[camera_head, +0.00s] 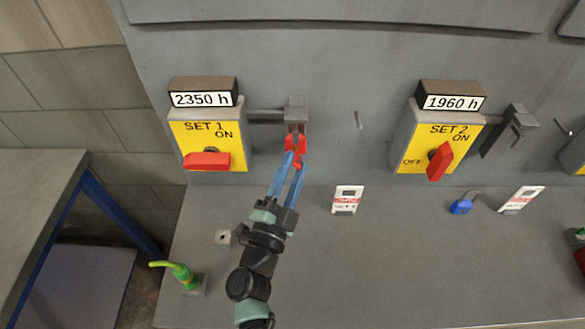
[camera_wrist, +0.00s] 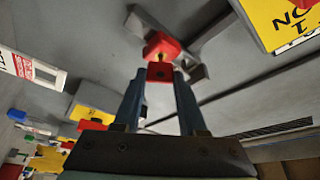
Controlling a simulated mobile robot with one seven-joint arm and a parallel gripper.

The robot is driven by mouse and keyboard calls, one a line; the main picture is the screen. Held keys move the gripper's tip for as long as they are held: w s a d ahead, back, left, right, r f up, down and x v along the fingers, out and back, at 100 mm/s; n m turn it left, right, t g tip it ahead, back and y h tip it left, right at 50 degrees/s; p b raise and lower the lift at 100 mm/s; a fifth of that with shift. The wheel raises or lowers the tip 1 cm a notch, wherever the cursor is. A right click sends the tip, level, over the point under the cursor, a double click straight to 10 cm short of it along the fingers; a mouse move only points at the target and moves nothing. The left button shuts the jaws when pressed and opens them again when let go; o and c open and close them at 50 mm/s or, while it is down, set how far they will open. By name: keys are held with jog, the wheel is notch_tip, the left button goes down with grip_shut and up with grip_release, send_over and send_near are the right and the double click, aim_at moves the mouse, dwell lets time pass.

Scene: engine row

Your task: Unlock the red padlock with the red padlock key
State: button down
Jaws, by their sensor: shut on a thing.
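The red padlock (camera_head: 295,143) hangs at the grey hasp (camera_head: 295,108) beside the SET 1 switch box; in the wrist view the padlock (camera_wrist: 162,46) shows just beyond my fingertips. My gripper (camera_head: 296,161) is shut on the red padlock key, whose red head (camera_wrist: 160,73) sits between the blue fingertips. A short brass-coloured piece shows between the key head and the padlock. The key points at the padlock's near face, and the two look touching or nearly so. How deep the key is in the keyhole is hidden.
The SET 1 box (camera_head: 207,137) with a red handle stands left of the hasp, the SET 2 box (camera_head: 440,138) right. On the grey ledge lie white tags (camera_head: 347,200), a blue padlock (camera_head: 461,206) and a green item (camera_head: 180,273). The ledge's front middle is clear.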

jog(key=shift+f+b, duration=0.85)
jog(key=shift+f, duration=0.05)
jog(key=shift+s, duration=0.1)
dwell(0.5)
jog(key=shift+s+p, duration=0.75)
jog(key=shift+s, duration=1.65)
